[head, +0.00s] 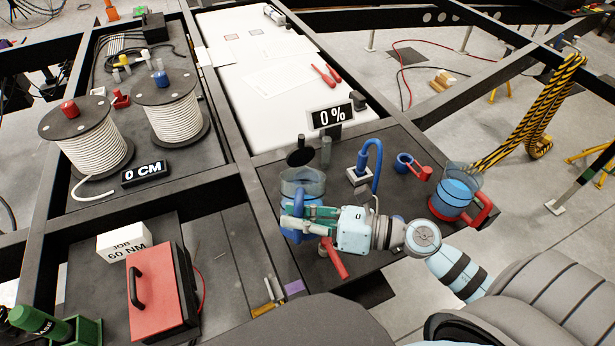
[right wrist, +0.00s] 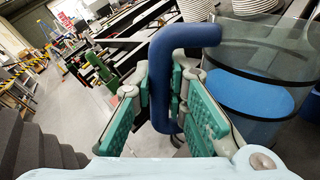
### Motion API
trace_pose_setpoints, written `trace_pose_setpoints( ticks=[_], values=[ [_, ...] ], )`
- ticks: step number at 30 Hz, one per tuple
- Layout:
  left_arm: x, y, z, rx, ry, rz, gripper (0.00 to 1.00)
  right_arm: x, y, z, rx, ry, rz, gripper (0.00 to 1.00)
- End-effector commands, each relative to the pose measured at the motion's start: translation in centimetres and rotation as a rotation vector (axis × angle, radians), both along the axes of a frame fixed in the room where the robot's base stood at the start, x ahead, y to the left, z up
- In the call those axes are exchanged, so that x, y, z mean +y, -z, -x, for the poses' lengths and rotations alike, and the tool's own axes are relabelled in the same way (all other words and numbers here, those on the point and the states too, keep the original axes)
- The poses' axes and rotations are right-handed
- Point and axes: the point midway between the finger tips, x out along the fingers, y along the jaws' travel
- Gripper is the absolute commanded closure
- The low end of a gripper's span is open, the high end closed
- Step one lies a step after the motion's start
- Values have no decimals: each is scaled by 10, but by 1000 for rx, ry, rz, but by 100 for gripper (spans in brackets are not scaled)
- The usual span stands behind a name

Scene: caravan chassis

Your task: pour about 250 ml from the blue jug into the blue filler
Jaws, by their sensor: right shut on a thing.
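The blue jug (head: 302,187) is a clear, upright vessel with blue liquid inside and a thick blue handle (head: 290,228). My right gripper (head: 300,218) is shut on this handle. In the right wrist view the handle (right wrist: 165,75) stands between the green pads of the right gripper (right wrist: 165,110), and the jug (right wrist: 262,75) is on the right with its liquid level. I cannot tell whether its base touches the dark panel. The blue filler (head: 374,160), a bent blue pipe on a pale square plate, stands behind my right gripper, to the right of the jug. My left gripper is not in view.
A red-handled jug (head: 456,190) with blue liquid stands at the right. A small blue cup-like part (head: 403,160) with a red lever is behind it. A "0 %" display (head: 330,115) stands behind the jug. A red lever (head: 333,258) sits in front of my gripper.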

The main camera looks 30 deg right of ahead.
Motion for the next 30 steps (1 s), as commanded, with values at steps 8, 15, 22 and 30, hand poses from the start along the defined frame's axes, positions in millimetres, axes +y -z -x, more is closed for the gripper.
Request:
trace_pose_setpoints(
  ticks=[8,15,22,30],
  values=[
    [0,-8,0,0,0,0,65,-10,2,-16,115,3,-72,100],
    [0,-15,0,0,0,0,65,-14,1,-24,185,-1,-115,100],
    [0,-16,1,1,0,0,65,-15,1,-26,206,0,-128,100],
    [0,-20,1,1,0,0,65,-17,-1,-28,232,1,-144,100]
  ],
)
